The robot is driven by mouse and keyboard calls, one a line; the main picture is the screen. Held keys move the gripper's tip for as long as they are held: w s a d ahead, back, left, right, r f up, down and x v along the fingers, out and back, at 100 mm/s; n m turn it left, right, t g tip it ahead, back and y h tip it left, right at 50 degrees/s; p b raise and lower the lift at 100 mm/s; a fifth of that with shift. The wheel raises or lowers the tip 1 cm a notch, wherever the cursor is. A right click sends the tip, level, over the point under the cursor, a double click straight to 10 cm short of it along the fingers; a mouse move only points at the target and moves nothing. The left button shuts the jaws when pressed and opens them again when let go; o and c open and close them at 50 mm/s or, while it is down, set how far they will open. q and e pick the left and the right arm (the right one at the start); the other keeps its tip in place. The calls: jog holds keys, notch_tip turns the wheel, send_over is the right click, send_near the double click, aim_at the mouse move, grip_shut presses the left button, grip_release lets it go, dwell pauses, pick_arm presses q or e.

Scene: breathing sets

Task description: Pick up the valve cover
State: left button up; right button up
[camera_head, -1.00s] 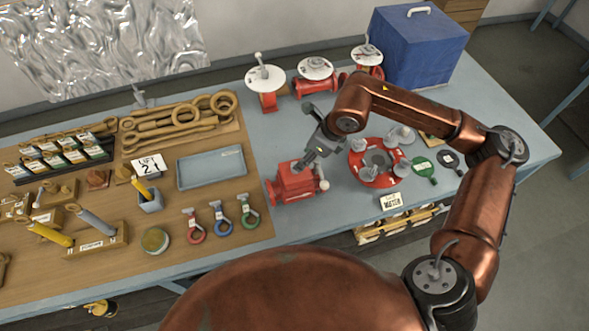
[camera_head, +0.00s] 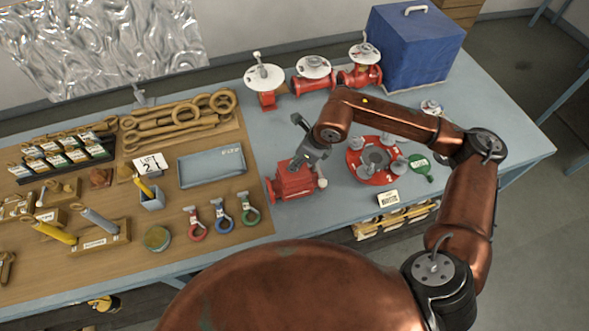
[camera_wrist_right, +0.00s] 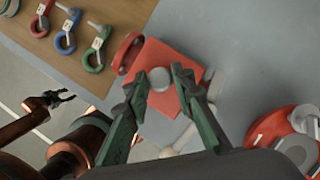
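A red valve body (camera_head: 292,182) with a square top stands on the grey bench to the right of the wooden board. In the right wrist view its flat red top (camera_wrist_right: 170,58) carries a round grey knob (camera_wrist_right: 160,78); I take this top to be the valve cover. My right gripper (camera_head: 298,163) is over the valve, pointing down. In the right wrist view its green fingers (camera_wrist_right: 160,82) are apart, one on each side of the knob, with gaps visible. My left gripper (camera_wrist_right: 68,97) shows only in the right wrist view, low at the left, with jaws apart and empty.
A red round flange with grey knobs (camera_head: 374,162) lies to the right. Red, blue and green shackles (camera_head: 221,215) lie to the left, near a grey tray (camera_head: 211,168). White-topped valves (camera_head: 312,75) and a blue box (camera_head: 417,45) stand behind.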

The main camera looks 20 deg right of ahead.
grip_shut()
jog(key=shift+r, duration=0.1)
dwell(0.5)
